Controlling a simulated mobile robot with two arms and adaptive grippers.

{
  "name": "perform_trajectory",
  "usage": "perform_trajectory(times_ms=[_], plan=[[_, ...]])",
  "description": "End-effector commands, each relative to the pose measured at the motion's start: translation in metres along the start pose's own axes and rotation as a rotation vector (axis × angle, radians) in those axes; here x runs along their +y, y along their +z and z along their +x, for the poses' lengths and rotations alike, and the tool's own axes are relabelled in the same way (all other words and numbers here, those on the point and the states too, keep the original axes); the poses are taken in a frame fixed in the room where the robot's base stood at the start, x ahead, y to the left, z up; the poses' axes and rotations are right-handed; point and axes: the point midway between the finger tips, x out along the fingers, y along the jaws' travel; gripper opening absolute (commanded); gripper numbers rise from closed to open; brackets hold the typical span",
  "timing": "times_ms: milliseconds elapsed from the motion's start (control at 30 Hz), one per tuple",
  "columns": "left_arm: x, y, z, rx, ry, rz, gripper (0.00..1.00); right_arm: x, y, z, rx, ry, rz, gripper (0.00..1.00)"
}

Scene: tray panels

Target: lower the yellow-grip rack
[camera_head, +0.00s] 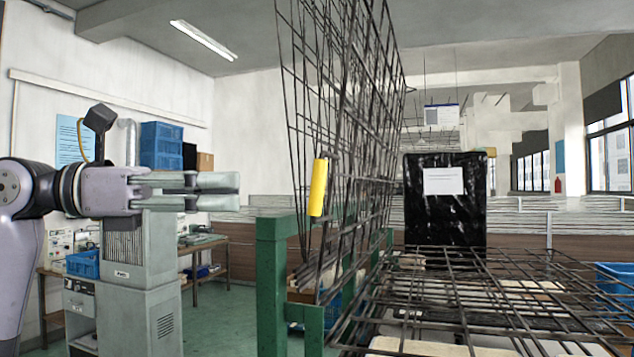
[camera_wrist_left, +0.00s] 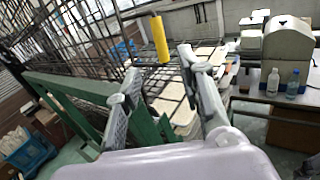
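The yellow grip (camera_head: 318,187) is a short upright cylinder on the near edge of a dark wire-mesh rack (camera_head: 345,120). This rack stands raised, close to vertical, above a green frame (camera_head: 272,270). My left gripper (camera_head: 238,191) is left of the yellow grip at about its height, pointing at it with a visible gap. In the left wrist view the gripper (camera_wrist_left: 158,66) has its two fingers spread and nothing between them. The yellow grip (camera_wrist_left: 160,38) shows just beyond the fingertips, roughly between them. My right gripper is in neither view.
A second wire-mesh rack (camera_head: 500,300) lies flat at the right, over pale panels. A black wrapped panel (camera_head: 445,205) with a white label stands behind it. A grey machine cabinet (camera_head: 140,285) stands below my left arm. Blue crates (camera_head: 160,145) are at the back left.

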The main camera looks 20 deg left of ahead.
Motion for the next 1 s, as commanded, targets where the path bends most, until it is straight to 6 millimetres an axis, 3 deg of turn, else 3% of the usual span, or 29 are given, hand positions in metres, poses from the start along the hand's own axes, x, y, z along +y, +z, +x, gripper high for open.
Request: perform_trajectory(times_ms=[300,500,700,1000], plan=[[-0.001,0.003,0.072,-0.001,-0.006,-0.002,0.36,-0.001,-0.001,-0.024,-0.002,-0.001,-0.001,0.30],[0.000,0.003,0.106,-0.001,-0.004,-0.004,0.36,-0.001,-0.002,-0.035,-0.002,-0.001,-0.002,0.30],[0.000,0.001,0.122,-0.002,-0.002,-0.003,0.36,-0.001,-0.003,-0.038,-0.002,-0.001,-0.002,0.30],[0.000,0.000,0.124,-0.002,-0.002,-0.003,0.36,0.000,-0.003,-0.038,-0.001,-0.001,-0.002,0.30]])
